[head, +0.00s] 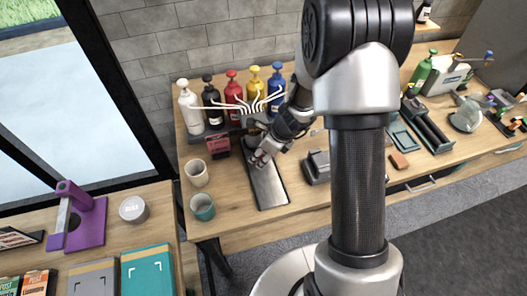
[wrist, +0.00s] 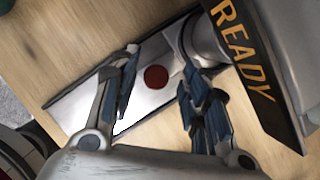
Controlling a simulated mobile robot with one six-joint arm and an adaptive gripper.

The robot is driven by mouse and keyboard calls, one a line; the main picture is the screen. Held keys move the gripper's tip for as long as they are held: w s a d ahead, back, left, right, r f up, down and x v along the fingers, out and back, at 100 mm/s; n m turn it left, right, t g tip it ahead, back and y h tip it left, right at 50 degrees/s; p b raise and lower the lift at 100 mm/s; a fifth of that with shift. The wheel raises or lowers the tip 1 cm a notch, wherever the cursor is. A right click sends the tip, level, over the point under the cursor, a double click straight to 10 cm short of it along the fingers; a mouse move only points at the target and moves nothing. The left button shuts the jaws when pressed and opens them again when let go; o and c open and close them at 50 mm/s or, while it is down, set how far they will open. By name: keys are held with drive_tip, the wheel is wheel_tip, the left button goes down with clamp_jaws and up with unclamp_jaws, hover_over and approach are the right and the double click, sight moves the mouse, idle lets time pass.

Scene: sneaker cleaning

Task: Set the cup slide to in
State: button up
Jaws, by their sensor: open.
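The cup slide appears to be the long silver plate with dark edges (head: 268,188) lying on the wooden table; it also shows in the wrist view (wrist: 82,108). A round dark red spot or knob (wrist: 155,77) lies on the plate; its height is unclear. My gripper (head: 260,158) is over the plate's far end. In the wrist view my gripper (wrist: 158,82) is open, one finger on each side of the red part, and holds nothing. I cannot tell whether the fingers touch it. A black panel lettered READY (wrist: 245,65) stands at the right.
A cream cup (head: 196,173) and a teal cup (head: 202,207) stand left of the plate. Several pump bottles (head: 233,88) stand behind, with white spouts reaching toward my gripper. A grey device (head: 317,167) is at the right. Bare table lies in front of it.

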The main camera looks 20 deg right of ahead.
drive_tip(key=v, duration=1.2)
drive_tip(key=s+a+r+n+h, duration=0.1)
drive_tip(key=s+a+r+n, duration=0.4)
drive_tip(key=s+r+n, duration=0.7)
drive_tip(key=s+d+r+n+t+h, duration=0.1)
drive_tip(key=s+r+n, duration=0.3)
drive_tip(key=s+n, duration=0.6)
drive_tip(key=n+h, duration=0.1)
drive_tip(key=n, duration=0.4)
drive_tip(key=shift+d+r, duration=0.15)
drive_tip(key=shift+r, duration=0.25)
